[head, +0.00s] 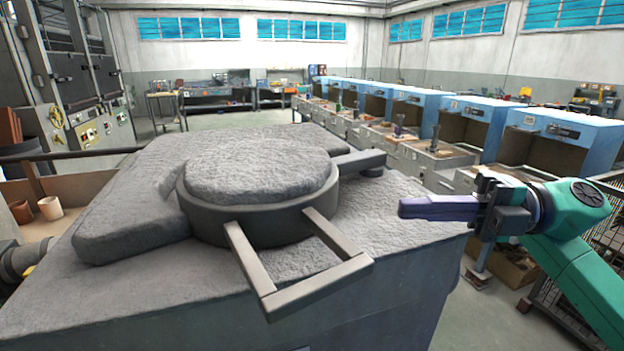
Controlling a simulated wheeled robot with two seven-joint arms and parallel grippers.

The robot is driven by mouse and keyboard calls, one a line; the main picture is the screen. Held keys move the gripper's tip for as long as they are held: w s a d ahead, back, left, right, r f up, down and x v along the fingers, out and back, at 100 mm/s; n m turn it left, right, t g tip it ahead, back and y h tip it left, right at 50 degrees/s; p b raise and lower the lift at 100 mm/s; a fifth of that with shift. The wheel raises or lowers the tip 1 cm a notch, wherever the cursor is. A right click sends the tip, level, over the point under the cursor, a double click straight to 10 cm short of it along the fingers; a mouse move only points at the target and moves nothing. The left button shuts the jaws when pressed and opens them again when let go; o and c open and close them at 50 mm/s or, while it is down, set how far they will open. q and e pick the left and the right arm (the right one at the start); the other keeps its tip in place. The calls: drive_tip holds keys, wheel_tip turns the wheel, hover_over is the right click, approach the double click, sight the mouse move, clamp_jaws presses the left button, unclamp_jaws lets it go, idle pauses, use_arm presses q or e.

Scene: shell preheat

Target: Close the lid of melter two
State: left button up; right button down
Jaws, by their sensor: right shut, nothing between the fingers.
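The melter (330,300) is a large grey block with a rough top, filling the front of the head view. A round lid with a dark rim (265,228) and a rough grey upper face lies flat on its top. A U-shaped handle (320,285) sticks out from the lid toward the front right, and a short bar reaches right from its far side. My right gripper (408,208) comes in from the right and is shut and empty. It appears right of the handle, apart from it, over the melter's right edge. My left gripper is not in view.
A row of blue hooded work stations (468,118) stands behind on the right. A tall grey cabinet with controls (85,90) stands at the back left. Pots (50,207) sit in a bin on the left. Open floor lies behind the melter.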

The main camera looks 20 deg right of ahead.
drive_tip(key=s+a+r+p, duration=0.1)
drive_tip(key=a+p, duration=0.1)
drive_tip(key=a, duration=0.1)
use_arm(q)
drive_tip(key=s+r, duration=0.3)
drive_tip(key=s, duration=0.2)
use_arm(e)
drive_tip(key=p, duration=0.2)
approach(293, 199)
drive_tip(key=s+a, duration=0.2)
drive_tip(key=shift+s+a+r, duration=0.1)
drive_tip(key=shift+a+r, duration=0.25)
drive_tip(key=shift+w+a+r+p, duration=0.15)
drive_tip(key=shift+w+a+p, duration=0.55)
drive_tip(key=shift+p, duration=0.45)
drive_tip(key=p, duration=0.1)
drive_tip(key=w+p, duration=0.1)
drive_tip(key=shift+w+a+p, duration=0.2)
drive_tip(key=shift+a+p, duration=0.05)
drive_tip(key=shift+p, duration=0.05)
drive_tip(key=shift+w+a+f+p, duration=0.25)
drive_tip(key=shift+w+a+p, duration=0.05)
drive_tip(key=shift+w+p, duration=0.1)
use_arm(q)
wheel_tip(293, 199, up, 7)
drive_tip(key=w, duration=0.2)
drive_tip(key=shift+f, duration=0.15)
use_arm(e)
drive_tip(key=shift+a+f, duration=0.1)
drive_tip(key=shift+f, duration=0.1)
